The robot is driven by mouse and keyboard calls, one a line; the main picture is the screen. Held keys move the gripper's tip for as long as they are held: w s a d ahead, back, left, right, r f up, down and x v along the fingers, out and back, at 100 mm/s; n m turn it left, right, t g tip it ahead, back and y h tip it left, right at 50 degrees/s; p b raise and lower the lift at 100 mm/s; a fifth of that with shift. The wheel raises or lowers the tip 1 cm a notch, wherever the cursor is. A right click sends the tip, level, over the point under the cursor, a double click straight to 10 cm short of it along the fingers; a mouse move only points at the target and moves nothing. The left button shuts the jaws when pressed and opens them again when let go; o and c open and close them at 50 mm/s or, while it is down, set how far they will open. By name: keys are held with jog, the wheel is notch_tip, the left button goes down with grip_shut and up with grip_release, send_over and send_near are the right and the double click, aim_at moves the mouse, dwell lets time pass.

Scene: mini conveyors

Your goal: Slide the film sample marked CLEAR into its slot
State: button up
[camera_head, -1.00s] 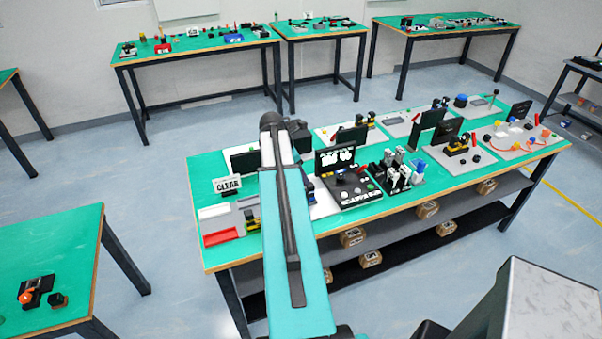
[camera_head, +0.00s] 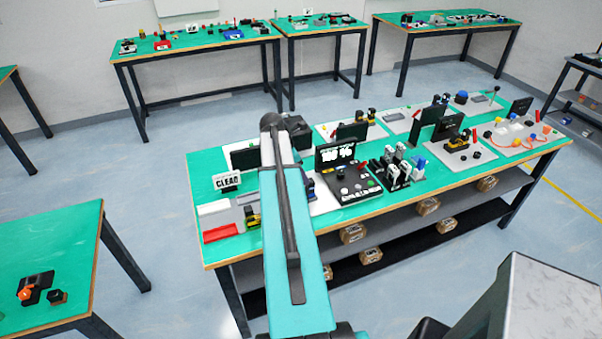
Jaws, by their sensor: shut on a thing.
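A black console with a lit screen (camera_head: 336,155) stands right of my arm. My arm rises from the bottom, and its upper link hides part of the table. My gripper is hidden behind it. I cannot make out the film sample or its slot.
Black-and-white upright pieces (camera_head: 396,172) and other small stations crowd the table to the right. Parcels lie on the shelf below (camera_head: 405,212). Another green table (camera_head: 45,270) stands at the lower left, with bare floor between.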

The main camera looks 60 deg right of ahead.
jog(key=shift+f, duration=0.6)
jog(key=o, duration=1.1)
jog(key=shift+b+v, duration=2.2)
jog(key=shift+v, duration=4.7)
jog(key=shift+s+d, duration=0.1)
jog(key=shift+s, duration=0.05)
